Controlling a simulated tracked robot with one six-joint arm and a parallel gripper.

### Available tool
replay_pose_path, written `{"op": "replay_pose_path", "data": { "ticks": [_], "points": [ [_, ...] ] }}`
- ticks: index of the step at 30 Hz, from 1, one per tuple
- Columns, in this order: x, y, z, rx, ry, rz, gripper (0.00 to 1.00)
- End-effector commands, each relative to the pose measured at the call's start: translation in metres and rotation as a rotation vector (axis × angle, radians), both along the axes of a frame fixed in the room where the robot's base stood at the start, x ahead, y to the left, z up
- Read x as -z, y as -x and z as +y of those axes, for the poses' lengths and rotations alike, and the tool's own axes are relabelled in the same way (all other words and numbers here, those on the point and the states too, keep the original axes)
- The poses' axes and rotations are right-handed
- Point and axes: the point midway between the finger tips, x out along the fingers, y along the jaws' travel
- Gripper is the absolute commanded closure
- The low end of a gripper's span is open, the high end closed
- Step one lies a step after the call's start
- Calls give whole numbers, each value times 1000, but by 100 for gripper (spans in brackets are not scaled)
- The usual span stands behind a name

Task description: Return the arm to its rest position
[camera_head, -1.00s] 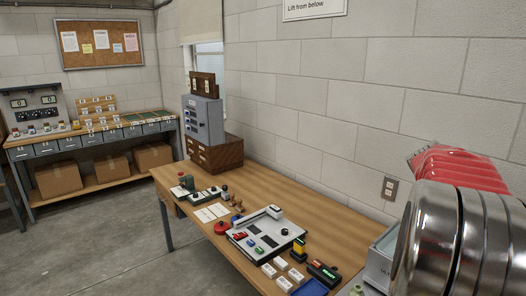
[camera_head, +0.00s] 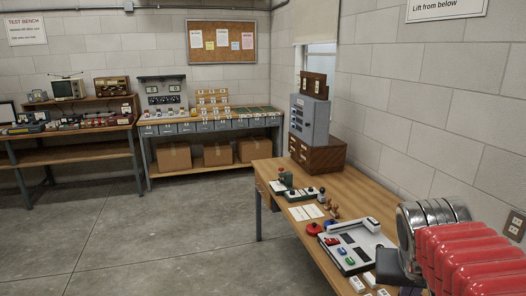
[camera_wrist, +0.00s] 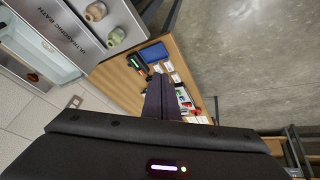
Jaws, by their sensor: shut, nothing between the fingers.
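My gripper (camera_wrist: 162,85) shows in the wrist view as dark fingers pressed together, with nothing held between them. It points out over the wooden table (camera_wrist: 115,75), and its height above the table cannot be told. In the head view my arm's red and silver links fill the lower right corner. A dark part of it (camera_head: 392,268) overlaps the near right part of the table; the fingertips are not distinct there.
The head view shows the table (camera_head: 350,190) with a grey-white device (camera_head: 352,250), a grey cabinet (camera_head: 308,120) and a wooden drawer box (camera_head: 325,157). The wrist view shows an ultrasonic bath (camera_wrist: 75,30) and a blue tray (camera_wrist: 153,53). Open floor (camera_head: 180,235) lies left.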

Motion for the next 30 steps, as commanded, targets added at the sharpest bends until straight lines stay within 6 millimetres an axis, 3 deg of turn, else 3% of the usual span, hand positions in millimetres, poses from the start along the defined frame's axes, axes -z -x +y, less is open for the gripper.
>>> {"op": "replay_pose_path", "data": {
  "ticks": [1, 6, 12, 18, 30],
  "points": [
    [3, 4, 20, -50, -13, -11, 100],
    [17, 21, 82, -212, -65, -36, 100],
    [34, 44, 137, -374, -118, -62, 100],
    [41, 54, 155, -430, -139, -68, 100],
    [41, 54, 154, -428, -138, -68, 100]
  ]
}}
